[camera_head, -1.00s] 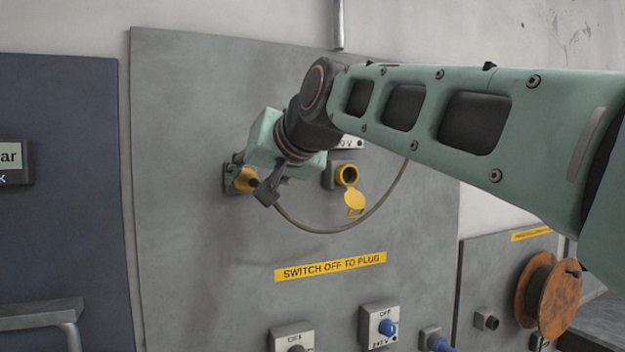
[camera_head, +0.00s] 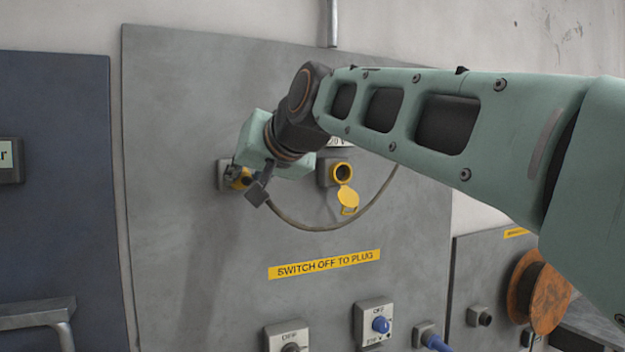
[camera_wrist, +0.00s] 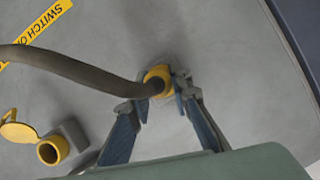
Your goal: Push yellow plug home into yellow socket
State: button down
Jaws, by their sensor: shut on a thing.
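The yellow plug (camera_head: 239,178) is at the panel's upper left, in front of a small grey mount (camera_head: 222,176). I cannot tell whether it is seated in that mount. My gripper (camera_wrist: 160,84) is shut on the yellow plug, which shows between the fingertips in the wrist view (camera_wrist: 158,77). A thick cable (camera_head: 318,229) hangs from the plug's back and loops right. The yellow socket (camera_head: 341,172) is on the panel to the right of my gripper. Its round mouth is bare, and its yellow cap (camera_head: 347,198) hangs open below.
A yellow label (camera_head: 324,264) crosses the panel below the cable loop. Lower are a blue switch (camera_head: 380,325) and a dark switch (camera_head: 290,346). A rusty reel (camera_head: 540,291) stands at the right. My arm covers the upper right. The panel between cable and label is clear.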

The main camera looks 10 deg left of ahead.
aim_at(250, 179)
jog(key=c, duration=2.3)
grip_release()
grip_shut()
jog(key=shift+s+d, duration=0.1)
jog(key=shift+s+d+b, duration=0.4)
jog(key=shift+s, duration=0.25)
jog(key=shift+s+d+b, duration=0.35)
jog(key=shift+s+d, duration=0.05)
jog(key=shift+s, duration=0.3)
jog(key=shift+s+d+b, duration=0.4)
jog(key=shift+s, duration=0.25)
jog(key=shift+s, duration=0.1)
jog(key=shift+s+d, duration=0.2)
jog(key=w+d+p, duration=0.1)
jog(key=w+d, duration=0.3)
jog(key=d, duration=0.6)
jog(key=w+d+p, duration=0.2)
jog(key=w+d, duration=0.2)
jog(key=d, duration=0.6)
jog(key=shift+w+d, duration=0.2)
jog(key=shift+d, duration=0.15)
